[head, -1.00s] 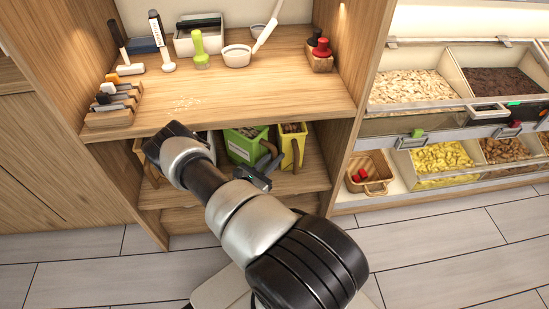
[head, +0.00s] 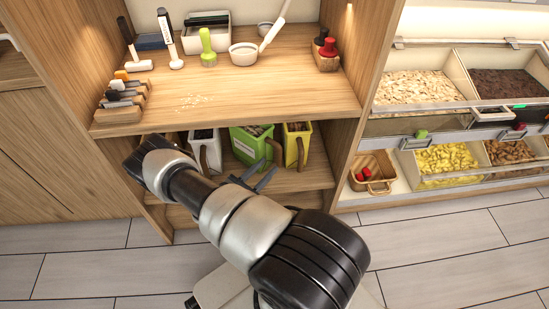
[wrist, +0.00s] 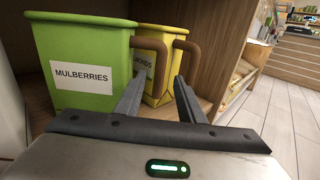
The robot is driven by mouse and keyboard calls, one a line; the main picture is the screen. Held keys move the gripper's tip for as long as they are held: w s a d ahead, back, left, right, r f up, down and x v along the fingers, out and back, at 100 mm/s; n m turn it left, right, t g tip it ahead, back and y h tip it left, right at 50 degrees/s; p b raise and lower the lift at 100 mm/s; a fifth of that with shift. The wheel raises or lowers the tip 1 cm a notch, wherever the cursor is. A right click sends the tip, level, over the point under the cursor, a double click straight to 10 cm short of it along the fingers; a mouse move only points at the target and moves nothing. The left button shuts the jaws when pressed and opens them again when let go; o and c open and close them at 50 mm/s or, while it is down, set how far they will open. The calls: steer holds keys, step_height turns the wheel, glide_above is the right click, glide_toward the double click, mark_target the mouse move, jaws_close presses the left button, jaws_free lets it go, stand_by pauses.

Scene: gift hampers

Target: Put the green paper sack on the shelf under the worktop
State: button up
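The green paper sack (head: 251,145), labelled MULBERRIES in the wrist view (wrist: 82,70), stands upright on the shelf under the worktop (head: 305,178). Its brown handle (wrist: 152,45) sticks out towards the right in the wrist view. My gripper (head: 262,177) is in front of the sack, low at the shelf's front. In the wrist view my gripper (wrist: 161,80) has its two fingers apart, with nothing held between them. The handle shows beyond the gap between the fingers. The worktop (head: 230,95) is above.
A yellow sack (head: 297,143) with a brown handle stands right of the green one. A white container (head: 206,150) stands to its left. Wooden side panels bound the shelf. The worktop holds stamps, a bowl and small tools. A wicker basket (head: 372,172) is at the right.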

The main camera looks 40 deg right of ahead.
steer(key=shift+v, duration=1.95)
